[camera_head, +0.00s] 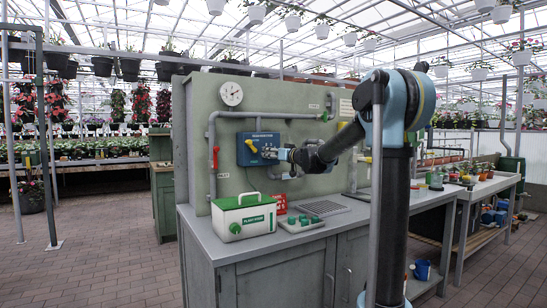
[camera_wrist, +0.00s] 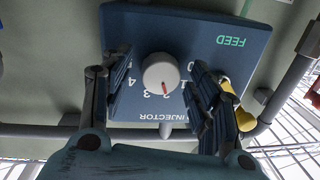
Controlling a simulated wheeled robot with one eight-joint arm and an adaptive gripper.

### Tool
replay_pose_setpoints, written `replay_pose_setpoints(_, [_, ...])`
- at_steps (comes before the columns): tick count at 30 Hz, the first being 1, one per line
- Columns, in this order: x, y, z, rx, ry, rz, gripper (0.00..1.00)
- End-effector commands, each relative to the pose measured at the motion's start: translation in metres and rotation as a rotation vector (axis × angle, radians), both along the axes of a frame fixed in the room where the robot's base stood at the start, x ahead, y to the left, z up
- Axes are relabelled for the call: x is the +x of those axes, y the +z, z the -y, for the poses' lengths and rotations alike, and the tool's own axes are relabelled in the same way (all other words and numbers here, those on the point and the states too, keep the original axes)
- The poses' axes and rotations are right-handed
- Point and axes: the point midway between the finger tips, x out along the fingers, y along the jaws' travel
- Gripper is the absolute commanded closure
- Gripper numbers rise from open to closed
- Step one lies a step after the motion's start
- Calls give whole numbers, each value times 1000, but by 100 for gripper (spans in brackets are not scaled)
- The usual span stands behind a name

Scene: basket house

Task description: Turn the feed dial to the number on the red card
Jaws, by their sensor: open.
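The blue injector panel (camera_head: 262,148) is mounted on the green back board. In the wrist view the blue panel (camera_wrist: 215,60) shows upside down, with green FEED lettering. Its round white dial (camera_wrist: 158,70) has a red mark, which lies near the printed 2. The numbers 1 to 4 show around the dial. My gripper (camera_wrist: 160,78) is open, with one finger on each side of the dial and visible gaps between. In the head view my gripper (camera_head: 284,155) is at the panel's front and hides the dial.
A white box with a green lid (camera_head: 244,216) stands on the grey bench (camera_head: 335,226). A tray with green knobs (camera_head: 317,221) and a red object (camera_head: 280,203) are nearby. Grey pipes (camera_head: 211,160) and a yellow handle (camera_wrist: 245,119) flank the panel.

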Motion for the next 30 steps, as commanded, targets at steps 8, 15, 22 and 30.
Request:
replay_pose_setpoints(8, [0, 0, 0, 0, 0, 0, 83])
replay_pose_setpoints(15, [0, 0, 1, 3, -1, -3, 89])
replay_pose_setpoints(22, [1, 0, 1, 52, -3, -35, 89])
replay_pose_setpoints(30, [1, -1, 1, 209, -3, -141, 89])
